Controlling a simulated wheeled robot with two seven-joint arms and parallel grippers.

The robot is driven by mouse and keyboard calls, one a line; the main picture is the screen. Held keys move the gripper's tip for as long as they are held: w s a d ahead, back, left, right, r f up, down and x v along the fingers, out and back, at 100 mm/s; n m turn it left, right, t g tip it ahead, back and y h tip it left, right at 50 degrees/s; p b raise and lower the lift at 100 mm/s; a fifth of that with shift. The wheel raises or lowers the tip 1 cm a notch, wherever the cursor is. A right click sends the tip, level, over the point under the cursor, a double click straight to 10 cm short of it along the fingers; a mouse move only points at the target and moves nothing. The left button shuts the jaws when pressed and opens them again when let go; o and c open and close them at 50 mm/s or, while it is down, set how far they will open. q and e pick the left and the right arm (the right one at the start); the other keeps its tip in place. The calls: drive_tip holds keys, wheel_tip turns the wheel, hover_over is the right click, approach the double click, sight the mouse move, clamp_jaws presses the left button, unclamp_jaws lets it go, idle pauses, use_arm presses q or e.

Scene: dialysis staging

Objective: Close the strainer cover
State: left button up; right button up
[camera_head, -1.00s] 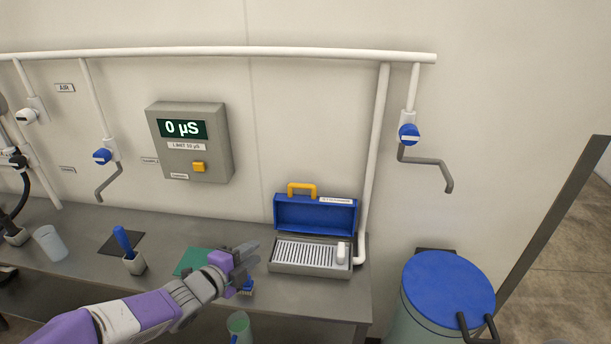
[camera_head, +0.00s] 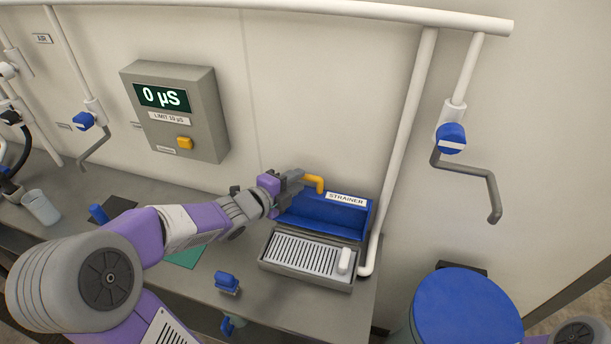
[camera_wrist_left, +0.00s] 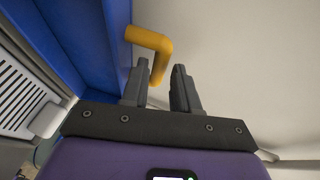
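The strainer cover (camera_head: 325,212) is blue and stands open, leaning up at the back of the grey strainer box (camera_head: 305,282). Its yellow handle (camera_head: 316,183) is on its top edge. My left gripper (camera_head: 295,177) is at the handle's left side and hides part of it and of the cover. In the left wrist view, the fingers (camera_wrist_left: 160,88) are apart, with an end of the yellow handle (camera_wrist_left: 150,40) showing between them near the tips. I cannot tell whether they touch it. The blue cover (camera_wrist_left: 85,40) fills the left there. My right gripper is out of view.
Inside the box are a slotted grate and a small white cylinder (camera_head: 344,262). A white pipe (camera_head: 402,150) runs down close to the box's right. A blue-handled item (camera_head: 227,282) stands at the front left. A blue-lidded drum (camera_head: 467,310) is at lower right.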

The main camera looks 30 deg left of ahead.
use_arm(q)
drive_tip(key=shift+x, duration=1.85)
clamp_jaws()
